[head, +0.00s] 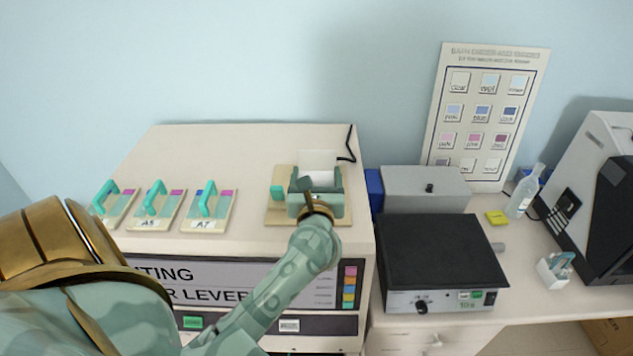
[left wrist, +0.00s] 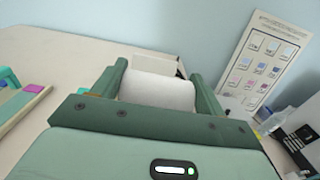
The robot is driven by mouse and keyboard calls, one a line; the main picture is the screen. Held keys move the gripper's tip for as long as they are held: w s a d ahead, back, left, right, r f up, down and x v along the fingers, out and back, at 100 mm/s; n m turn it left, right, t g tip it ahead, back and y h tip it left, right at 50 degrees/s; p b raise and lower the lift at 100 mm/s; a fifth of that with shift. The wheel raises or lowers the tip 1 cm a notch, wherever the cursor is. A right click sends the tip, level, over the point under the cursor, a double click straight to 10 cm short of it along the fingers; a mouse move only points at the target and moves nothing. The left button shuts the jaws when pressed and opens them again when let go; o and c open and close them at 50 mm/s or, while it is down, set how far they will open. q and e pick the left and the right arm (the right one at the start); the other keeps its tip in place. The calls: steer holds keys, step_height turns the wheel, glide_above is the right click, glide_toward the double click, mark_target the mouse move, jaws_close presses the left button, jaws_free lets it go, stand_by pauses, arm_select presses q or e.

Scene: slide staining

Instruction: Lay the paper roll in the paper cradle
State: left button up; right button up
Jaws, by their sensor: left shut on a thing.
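My left gripper (head: 317,182) is at the back right of the cream cabinet top. It is shut on the white paper roll (left wrist: 157,91), which lies crosswise between its two green fingers in the left wrist view. A flat pale panel (left wrist: 152,63) stands just behind the roll. A tan base (head: 281,212) with a small teal piece lies under and beside the gripper. The gripper covers most of this spot, so I cannot tell the cradle's shape or whether the roll touches it. My right gripper is not in view.
Several slide boards with teal handles, one marked A7 (head: 208,211), stand left on the cabinet top (head: 240,150). A black cable (head: 350,145) runs behind. To the right are a grey box (head: 425,190), a black-topped device (head: 440,250) and a bottle (head: 524,192).

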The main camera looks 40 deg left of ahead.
mark_target(316, 176)
arm_select(q)
steer(key=s+d+r+b, duration=0.2)
steer(key=s+d+r, duration=0.3)
steer(key=s+d, duration=0.15)
steer(key=w+a+f, duration=0.1)
steer(key=w+a, duration=0.1)
steer(key=w+a+f+g+h+b, duration=0.1)
steer(key=w+a, duration=0.1)
steer(key=w+a+f+g, duration=0.1)
steer(key=w+a, duration=0.1)
steer(key=shift+w+a+f+h, duration=0.1)
steer(key=shift+w+a+h, duration=0.25)
steer(key=shift+a+h, duration=0.05)
steer(key=w+f, duration=0.1)
steer(key=w+a+f, duration=0.1)
steer(key=f, duration=0.1)
steer(key=w+a+f, duration=0.1)
steer(key=f, duration=0.1)
steer(key=shift+a+b, duration=0.2)
steer(key=shift+b, duration=0.15)
steer(key=f, duration=0.3)
steer(key=shift+w+a+f, duration=0.2)
steer(key=shift+w+f, duration=0.05)
steer(key=shift+f, duration=0.15)
